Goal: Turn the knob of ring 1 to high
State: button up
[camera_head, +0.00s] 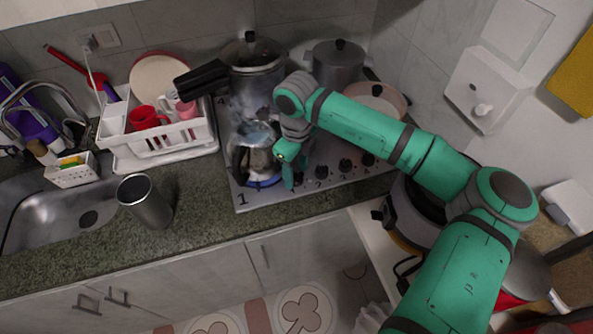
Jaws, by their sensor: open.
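The grey stove top (250,200) has a "1" printed at its front left corner. A silver kettle (262,160) stands on the ring beside that number, with a blue band around its base. Three dark knobs show along the front right: one knob (321,172), a middle knob (345,165) and a right knob (368,159). My gripper (288,171) is open and points down at the front edge of the stove, just right of the kettle and left of these knobs. Any knob under my gripper is hidden, so contact and the setting cannot be told.
A tall pot (253,72) with a black handle, a lidded pot (338,66) and a pan (376,97) stand at the back. A dish rack (165,150) is left of the stove. A metal cup (146,203) stands on the counter near the sink (40,205).

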aim_at(296, 174)
notch_tip(296, 174, up, 10)
jog(key=shift+r, duration=0.15)
dwell(0.3)
dwell(0.4)
